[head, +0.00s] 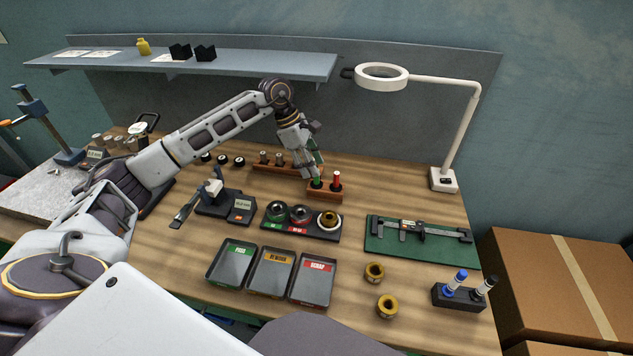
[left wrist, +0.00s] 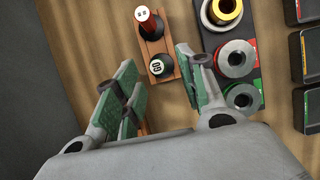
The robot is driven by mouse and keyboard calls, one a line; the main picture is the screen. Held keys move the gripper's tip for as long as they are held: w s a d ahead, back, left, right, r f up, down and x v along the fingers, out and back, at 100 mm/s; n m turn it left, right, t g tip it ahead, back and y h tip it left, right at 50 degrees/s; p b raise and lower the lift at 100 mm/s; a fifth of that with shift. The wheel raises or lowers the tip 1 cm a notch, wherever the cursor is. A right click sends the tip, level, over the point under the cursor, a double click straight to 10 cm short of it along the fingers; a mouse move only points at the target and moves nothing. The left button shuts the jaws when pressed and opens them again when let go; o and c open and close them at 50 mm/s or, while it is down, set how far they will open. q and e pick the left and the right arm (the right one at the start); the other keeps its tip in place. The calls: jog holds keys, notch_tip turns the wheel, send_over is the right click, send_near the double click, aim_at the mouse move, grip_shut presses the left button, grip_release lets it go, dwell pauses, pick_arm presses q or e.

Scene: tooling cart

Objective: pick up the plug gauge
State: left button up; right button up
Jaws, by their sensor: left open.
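The plug gauge pair stands upright in a small wooden block (head: 325,195), with a green-handled gauge (head: 317,183) on the left and a red-handled gauge (head: 336,180) on the right. My left gripper (head: 310,172) points down just above and behind the green one and partly hides it. In the left wrist view the left gripper (left wrist: 158,80) is open and empty, its green-padded fingers spread. A round-topped gauge (left wrist: 160,66) shows near the gap between the fingertips, and the red gauge (left wrist: 148,22) stands farther out. My right gripper is not in view.
A longer wooden rack (head: 285,167) lies behind, close to my gripper. A ring gauge tray (head: 300,232) is in front, then the labelled bins (head: 271,272). A green caliper mat (head: 420,240) and magnifier lamp (head: 445,180) stand to the right. Bare wood lies right of the block.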

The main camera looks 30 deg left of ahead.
aim_at(317, 184)
pick_arm(q)
jog(key=shift+x, duration=1.95)
jog(key=shift+w+d, duration=0.1)
grip_shut()
